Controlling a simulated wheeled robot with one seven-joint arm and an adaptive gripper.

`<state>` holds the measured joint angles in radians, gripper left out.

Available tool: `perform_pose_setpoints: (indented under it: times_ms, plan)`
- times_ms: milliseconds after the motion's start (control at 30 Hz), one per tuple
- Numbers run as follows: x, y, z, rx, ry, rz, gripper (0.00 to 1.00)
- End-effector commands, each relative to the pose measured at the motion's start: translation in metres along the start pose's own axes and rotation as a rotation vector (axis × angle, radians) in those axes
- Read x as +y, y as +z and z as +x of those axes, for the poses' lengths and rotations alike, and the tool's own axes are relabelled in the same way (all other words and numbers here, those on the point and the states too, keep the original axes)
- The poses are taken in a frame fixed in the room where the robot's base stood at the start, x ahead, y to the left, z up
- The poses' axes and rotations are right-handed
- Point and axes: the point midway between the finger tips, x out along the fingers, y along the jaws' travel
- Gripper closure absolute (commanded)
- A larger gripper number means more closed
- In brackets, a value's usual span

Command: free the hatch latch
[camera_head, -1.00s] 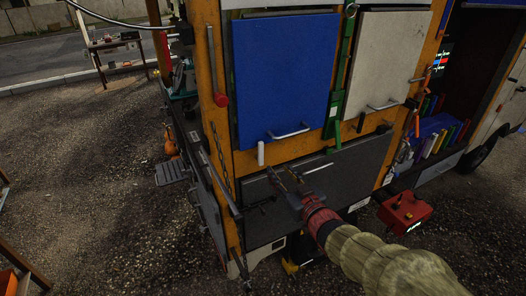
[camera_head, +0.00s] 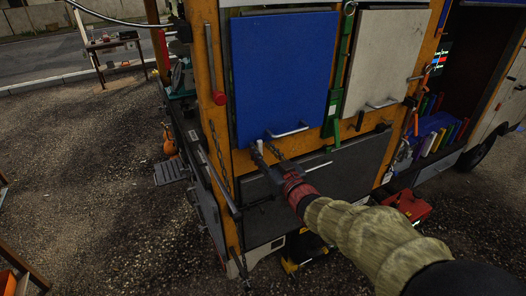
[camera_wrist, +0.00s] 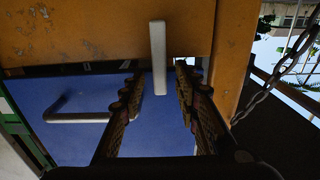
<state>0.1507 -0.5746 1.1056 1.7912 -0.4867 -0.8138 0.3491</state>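The small white latch (camera_wrist: 158,58) is on the orange frame by the edge of the blue hatch (camera_head: 285,75). In the wrist view it stands upright between my two fingers, with a gap on both sides. My gripper (camera_wrist: 158,85) is open and empty, its fingers on either side of the latch. In the head view my gripper (camera_head: 264,149) is at the lower left of the blue hatch and largely covers the latch. The blue hatch is closed, and its metal handle (camera_head: 288,133) is to the right of my gripper. The handle also shows in the wrist view (camera_wrist: 80,117).
A white hatch (camera_head: 386,60) and a green bar (camera_head: 333,112) are right of the blue one. A dark panel (camera_head: 340,170) lies below. A chain (camera_wrist: 262,95) hangs close by my gripper. A red box (camera_head: 408,204) is at lower right.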

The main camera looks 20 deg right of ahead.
Motion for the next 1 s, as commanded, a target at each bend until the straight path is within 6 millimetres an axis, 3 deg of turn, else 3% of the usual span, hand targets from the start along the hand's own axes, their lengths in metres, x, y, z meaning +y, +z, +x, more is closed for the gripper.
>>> perform_pose_setpoints:
  times_ms: [167,733,1000]
  plan:
    - [0.0,0.0002,-0.0001,0.0,0.0,0.0,0.68]
    - [0.0001,0.0002,-0.0004,0.0,0.0,0.0,1.0]
    - [0.0001,0.0003,-0.0004,-0.001,0.0,0.0,1.0]
